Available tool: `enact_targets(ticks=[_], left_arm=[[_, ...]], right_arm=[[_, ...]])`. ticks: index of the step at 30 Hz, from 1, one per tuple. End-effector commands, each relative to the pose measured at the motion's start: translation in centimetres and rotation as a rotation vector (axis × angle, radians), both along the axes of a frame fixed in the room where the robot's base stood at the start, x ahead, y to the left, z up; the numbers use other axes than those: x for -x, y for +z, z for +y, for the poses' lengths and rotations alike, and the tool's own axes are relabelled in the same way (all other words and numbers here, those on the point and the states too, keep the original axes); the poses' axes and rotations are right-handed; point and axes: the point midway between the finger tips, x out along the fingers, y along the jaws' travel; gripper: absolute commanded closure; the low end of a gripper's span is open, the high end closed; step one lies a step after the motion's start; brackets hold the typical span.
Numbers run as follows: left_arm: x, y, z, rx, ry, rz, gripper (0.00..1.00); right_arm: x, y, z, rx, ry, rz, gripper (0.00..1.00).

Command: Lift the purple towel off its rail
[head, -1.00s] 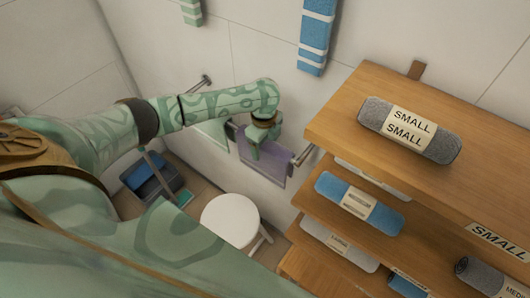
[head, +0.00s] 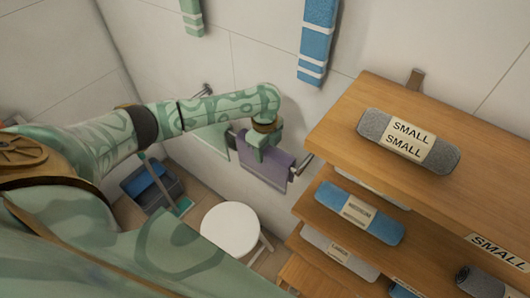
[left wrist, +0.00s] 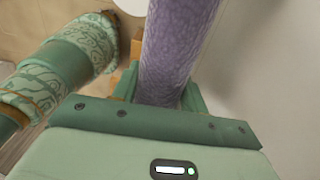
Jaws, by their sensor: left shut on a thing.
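The purple towel (head: 266,170) hangs by the tiled wall, left of the wooden shelf, in the head view. My left gripper (head: 259,153) is shut on its upper part. In the left wrist view the towel (left wrist: 171,50) runs up from between the fingers of my left gripper (left wrist: 160,98). The rail (head: 302,166) shows at its right end, just beside the towel. The towel and my arm hide the rail's middle, so I cannot tell whether the towel touches it. My right gripper is not in view.
A wooden shelf (head: 345,118) with rolled, labelled towels stands close on the right. A round white stool (head: 231,229) is below the towel. A blue-grey bin (head: 150,186) stands on the floor at left. A blue towel (head: 317,40) hangs higher on the wall.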

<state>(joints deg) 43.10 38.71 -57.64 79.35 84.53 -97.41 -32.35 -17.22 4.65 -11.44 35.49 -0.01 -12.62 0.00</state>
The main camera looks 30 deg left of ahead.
Motion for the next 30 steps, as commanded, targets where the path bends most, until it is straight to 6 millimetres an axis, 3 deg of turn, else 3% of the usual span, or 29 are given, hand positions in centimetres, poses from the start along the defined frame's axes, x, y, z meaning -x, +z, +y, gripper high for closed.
enact_targets(ticks=[12,23,30], left_arm=[[-0.1,10.0,0.0,0.0,0.0,-0.005,0.96],[-0.1,16.5,0.0,0.0,0.001,-0.004,0.96],[5.5,16.0,0.6,-0.001,0.0,0.001,0.96]], right_arm=[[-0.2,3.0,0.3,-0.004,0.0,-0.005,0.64],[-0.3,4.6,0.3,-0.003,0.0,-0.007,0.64],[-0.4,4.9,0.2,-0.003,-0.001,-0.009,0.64]])
